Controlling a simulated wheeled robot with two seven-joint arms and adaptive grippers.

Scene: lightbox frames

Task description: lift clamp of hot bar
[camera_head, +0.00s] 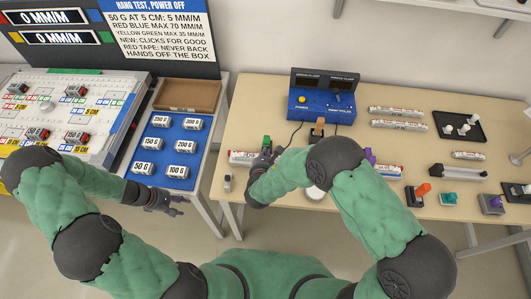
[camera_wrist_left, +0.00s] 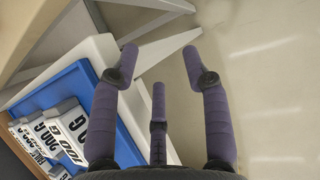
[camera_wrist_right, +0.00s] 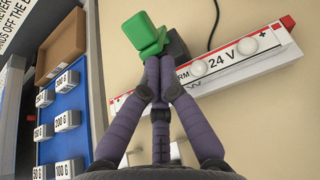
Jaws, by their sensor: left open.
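In the right wrist view, a white bar with red ends (camera_wrist_right: 240,66), marked "24 V", lies on the bench; the start of its label is hidden. The bar also shows partly in the head view (camera_head: 240,157). A green clamp (camera_wrist_right: 143,33) stands over its left part, and its top shows in the head view (camera_head: 266,142). My right gripper (camera_wrist_right: 158,68) has its fingers drawn together on the green clamp, which shows above and beside them. My left gripper (camera_wrist_left: 160,65) is open and empty, past the front edge of the left table; it also shows in the head view (camera_head: 174,205).
A blue box with switches (camera_head: 322,105) stands at the bench's back. Spare bars (camera_head: 397,111) and a black tray (camera_head: 470,140) lie further right. Weights sit on a blue mat (camera_head: 177,183).

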